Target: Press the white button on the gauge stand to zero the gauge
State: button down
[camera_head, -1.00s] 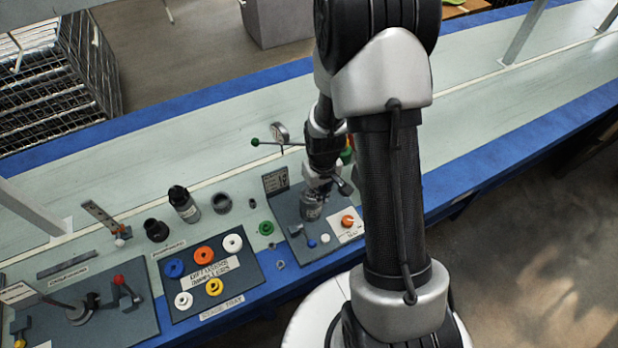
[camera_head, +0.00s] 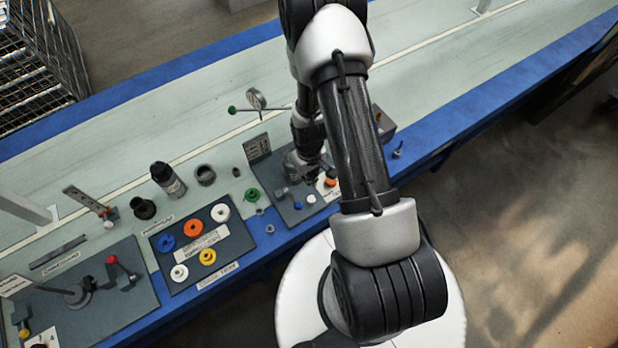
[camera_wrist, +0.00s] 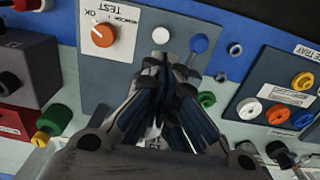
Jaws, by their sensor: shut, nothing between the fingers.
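The grey stand panel (camera_head: 285,208) in the head view carries a small white button (camera_head: 311,199), a blue button (camera_head: 297,206) and an orange knob (camera_head: 331,182). In the wrist view the round white button (camera_wrist: 160,35) lies between the orange knob (camera_wrist: 104,35) and the blue button (camera_wrist: 199,43). My gripper (camera_wrist: 168,72) is shut and empty over this panel, its tips pointing toward the white button and appearing just short of it. I cannot tell the gap. In the head view my gripper (camera_head: 302,176) is partly hidden by my arm.
A round dial gauge (camera_head: 256,99) and a green-ended lever (camera_head: 232,110) stand behind the panel. A tray of coloured rings (camera_head: 228,250) lies to the left. In the wrist view, a red block (camera_wrist: 20,118) and a green knob (camera_wrist: 58,119) are at the left.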

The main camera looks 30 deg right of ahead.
aim_at(309, 197)
notch_tip(309, 197, down, 11)
jog(key=b, duration=0.6)
jog(key=shift+b, duration=0.35)
notch_tip(309, 197, down, 2)
jog(key=shift+f+b, duration=0.15)
jog(key=shift+b, duration=1)
jog(key=shift+s+f, duration=0.1)
jog(key=shift+s, duration=0.05)
notch_tip(309, 197, up, 14)
jog(key=p, duration=0.9)
jog(key=shift+r, duration=0.25)
jog(key=shift+w, duration=0.25)
